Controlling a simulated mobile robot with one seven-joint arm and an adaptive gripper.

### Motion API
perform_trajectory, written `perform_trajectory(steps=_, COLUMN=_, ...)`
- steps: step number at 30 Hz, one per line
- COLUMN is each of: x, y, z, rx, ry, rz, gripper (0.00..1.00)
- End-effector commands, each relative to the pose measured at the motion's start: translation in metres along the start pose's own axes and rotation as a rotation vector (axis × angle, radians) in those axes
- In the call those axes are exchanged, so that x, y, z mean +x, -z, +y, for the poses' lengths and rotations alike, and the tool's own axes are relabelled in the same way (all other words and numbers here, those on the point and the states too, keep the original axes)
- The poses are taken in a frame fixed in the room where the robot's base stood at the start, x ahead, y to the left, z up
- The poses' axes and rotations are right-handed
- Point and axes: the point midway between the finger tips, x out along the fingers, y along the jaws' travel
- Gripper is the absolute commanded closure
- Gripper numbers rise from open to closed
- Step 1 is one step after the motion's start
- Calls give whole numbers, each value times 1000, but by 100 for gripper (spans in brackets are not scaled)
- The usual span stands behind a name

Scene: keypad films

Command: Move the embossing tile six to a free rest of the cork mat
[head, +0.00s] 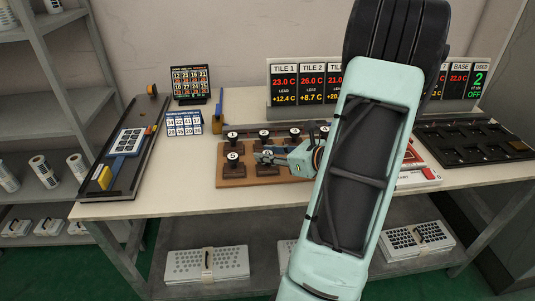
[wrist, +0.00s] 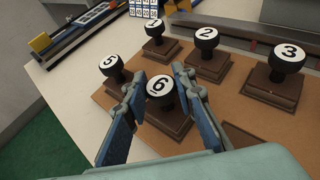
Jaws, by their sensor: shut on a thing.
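The embossing tile six (wrist: 160,88) is a dark brown stamp with a round black knob and a white disc marked 6. My gripper (wrist: 160,80) is shut on it, one blue-grey finger on each side of the knob. Its square base is upright over the cork mat (wrist: 118,103); whether it touches the mat, I cannot tell. In the head view my gripper (head: 264,155) is over the front row of the cork mat (head: 238,183), hiding most of the tile. A darker flat patch (wrist: 240,140), seemingly an empty rest, lies right of tile six, partly hidden by my gripper's body.
Tile five (wrist: 112,64) stands close on the left. Tiles one (wrist: 154,28), two (wrist: 206,37) and three (wrist: 289,56) stand in the row behind. A dark rail tray (head: 125,150) lies at the table's left; a black slotted tray (head: 470,143) lies at the right.

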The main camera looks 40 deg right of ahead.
Motion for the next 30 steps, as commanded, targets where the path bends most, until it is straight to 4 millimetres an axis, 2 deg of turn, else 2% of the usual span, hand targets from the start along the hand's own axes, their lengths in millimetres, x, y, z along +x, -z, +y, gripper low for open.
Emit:
perform_trajectory(steps=1, x=1, y=3, z=0, rx=0, ry=0, rz=-1, gripper=100)
perform_trajectory(steps=2, x=1, y=2, z=0, rx=0, ry=0, rz=0, gripper=73)
perform_trajectory(steps=6, x=0, y=1, z=0, rx=0, ry=0, rz=0, gripper=58)
perform_trajectory(steps=17, x=-2, y=-4, z=0, rx=0, ry=0, rz=0, gripper=58)
perform_trajectory(steps=20, x=-15, y=-2, z=-1, rx=0, ry=3, rz=1, gripper=58)
perform_trajectory(steps=30, x=-88, y=-3, z=-1, rx=0, ry=4, rz=0, gripper=58)
